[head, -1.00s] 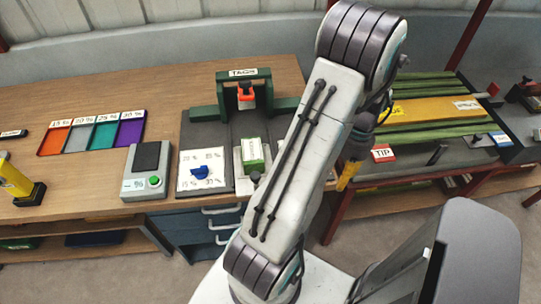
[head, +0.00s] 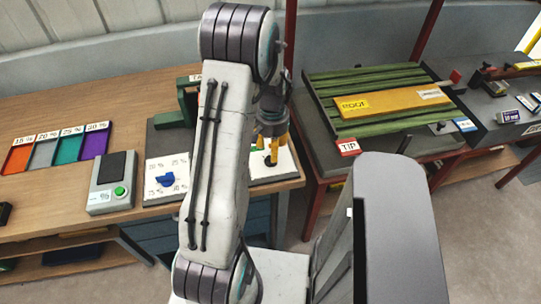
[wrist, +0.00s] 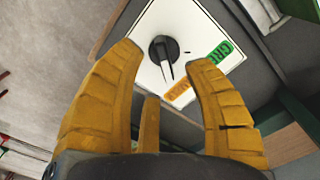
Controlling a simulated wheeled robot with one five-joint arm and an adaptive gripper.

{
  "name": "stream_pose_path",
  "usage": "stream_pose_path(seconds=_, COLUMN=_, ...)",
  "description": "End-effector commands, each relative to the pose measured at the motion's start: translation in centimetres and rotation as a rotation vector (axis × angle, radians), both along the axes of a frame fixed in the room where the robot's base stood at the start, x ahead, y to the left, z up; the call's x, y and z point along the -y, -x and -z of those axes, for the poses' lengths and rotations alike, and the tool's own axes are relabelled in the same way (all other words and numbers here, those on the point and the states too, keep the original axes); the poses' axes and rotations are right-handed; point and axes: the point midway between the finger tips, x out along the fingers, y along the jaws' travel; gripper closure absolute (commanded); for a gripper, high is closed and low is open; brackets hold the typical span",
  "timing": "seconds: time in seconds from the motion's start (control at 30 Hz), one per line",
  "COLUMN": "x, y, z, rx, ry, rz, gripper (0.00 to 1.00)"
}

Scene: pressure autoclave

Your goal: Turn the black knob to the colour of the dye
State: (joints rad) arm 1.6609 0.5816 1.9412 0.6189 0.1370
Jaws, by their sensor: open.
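The black knob (wrist: 163,50) sits on a white plate (wrist: 190,22) in the wrist view, with a pale pointer line towards the lower right. A green label (wrist: 219,51) reading "GRE…" and an orange label (wrist: 177,94) are on the plate; the orange one is partly hidden by a finger. My gripper (wrist: 165,60) is open, its yellow fingers on either side of the knob in the picture; I cannot tell its height above it. In the head view my gripper (head: 271,152) hangs over the white plate (head: 287,164), and the knob is hidden. I cannot identify the dye.
A blue knob (head: 165,181) on a white percentage panel lies left of my arm. A grey box with a green button (head: 119,191) and coloured trays (head: 68,150) stand further left. The green press (head: 187,103) is partly hidden by my arm. A slatted bench (head: 375,95) stands right.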

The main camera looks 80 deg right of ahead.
Motion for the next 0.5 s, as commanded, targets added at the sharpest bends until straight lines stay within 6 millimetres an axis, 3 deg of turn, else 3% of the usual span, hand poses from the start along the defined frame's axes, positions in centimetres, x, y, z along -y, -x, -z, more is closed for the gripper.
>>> stream_pose_path(seconds=0.2, x=-0.1, y=0.0, z=2.7, rx=0.001, ry=-0.003, rz=-0.001, gripper=0.54)
stream_pose_path(seconds=0.5, x=0.0, y=0.0, z=4.5, rx=0.0, ry=-0.001, rz=-0.001, gripper=0.54)
